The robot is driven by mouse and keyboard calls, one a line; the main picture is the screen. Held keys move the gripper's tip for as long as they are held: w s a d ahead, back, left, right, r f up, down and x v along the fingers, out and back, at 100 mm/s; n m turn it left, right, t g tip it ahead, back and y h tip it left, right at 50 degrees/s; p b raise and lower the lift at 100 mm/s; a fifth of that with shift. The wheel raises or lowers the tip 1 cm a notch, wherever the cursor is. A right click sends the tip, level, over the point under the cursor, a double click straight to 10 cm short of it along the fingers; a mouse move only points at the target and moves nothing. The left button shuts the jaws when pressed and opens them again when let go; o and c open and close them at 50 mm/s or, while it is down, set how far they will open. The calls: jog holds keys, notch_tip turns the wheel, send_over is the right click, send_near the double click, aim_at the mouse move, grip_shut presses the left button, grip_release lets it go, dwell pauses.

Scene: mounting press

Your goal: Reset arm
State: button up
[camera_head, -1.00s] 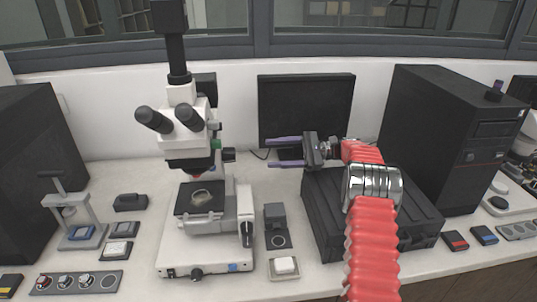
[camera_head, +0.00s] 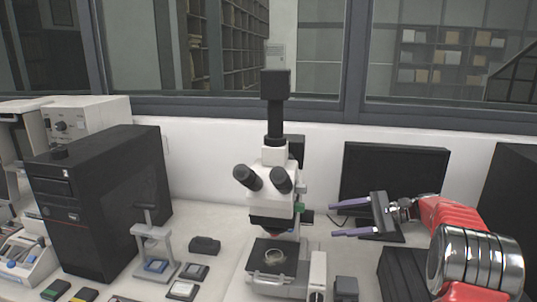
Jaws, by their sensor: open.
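My gripper (camera_head: 358,214) is at the right of the view, its two purple fingers spread apart and pointing left toward the microscope. Nothing is between the fingers. My red-sleeved arm reaches in from the lower right. The mounting press (camera_head: 153,247), a small grey stand with a lever on top, stands left of the microscope with a blue piece at its base. The gripper is well to the right of it, with the microscope between them.
The white microscope (camera_head: 273,207) stands just left of the fingers, a small ring-shaped piece on its stage. A monitor (camera_head: 393,176) is behind the gripper. A black computer tower (camera_head: 97,200) stands left of the press. A black case (camera_head: 399,274) lies below the arm.

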jog(key=s+a+r+h, duration=0.1)
jog(key=s+a, duration=0.1)
jog(key=s+a+r+n+h, duration=0.1)
jog(key=s+a, duration=0.1)
jog(key=s, duration=0.1)
jog(key=s+a+r+n+g+h, duration=0.1)
jog(key=s+a, duration=0.1)
jog(key=shift+s+a+r+h, duration=0.15)
jog(key=shift+a+r+h, duration=0.05)
jog(key=shift+h, duration=0.1)
jog(key=s+a+n+h, duration=0.3)
jog(key=s+n+h, duration=0.45)
jog(key=s, duration=1.35)
jog(key=s+d+f+n+t+h, duration=0.1)
jog(key=s+n+h, duration=0.1)
jog(key=s, duration=0.3)
jog(key=s+d+f+n+t+h, duration=0.2)
jog(key=s, duration=0.4)
jog(key=shift+f+t, duration=0.3)
